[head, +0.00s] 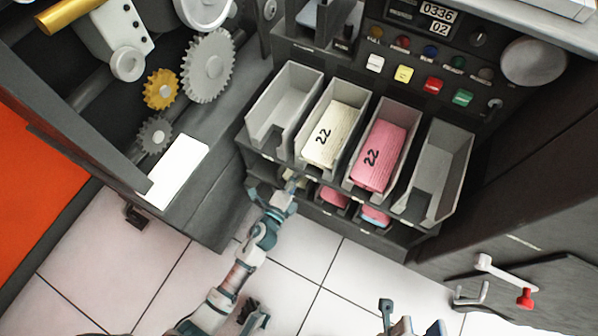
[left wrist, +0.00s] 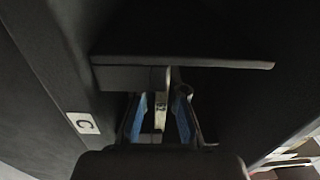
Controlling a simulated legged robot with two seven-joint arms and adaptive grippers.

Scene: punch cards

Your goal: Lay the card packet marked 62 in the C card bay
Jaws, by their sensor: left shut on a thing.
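My left gripper (head: 272,194) reaches into the left end of the low shelf under the trays. In the left wrist view its blue-padded fingers (left wrist: 160,118) are shut on a pale card packet (left wrist: 161,100) inside a dark opening. A cream packet (head: 292,179) shows at that spot in the head view; its number is hidden. A white label with the letter C (left wrist: 83,123) is on the dark panel beside the fingers. No packet marked 62 can be read. My right gripper (head: 412,317) is at the bottom edge, fingers apart and empty.
Above are an empty grey tray (head: 265,123), trays with a cream packet (head: 334,133) and a pink packet (head: 379,157), both marked 22, and another empty tray (head: 459,155). Gears (head: 208,67) stand left.

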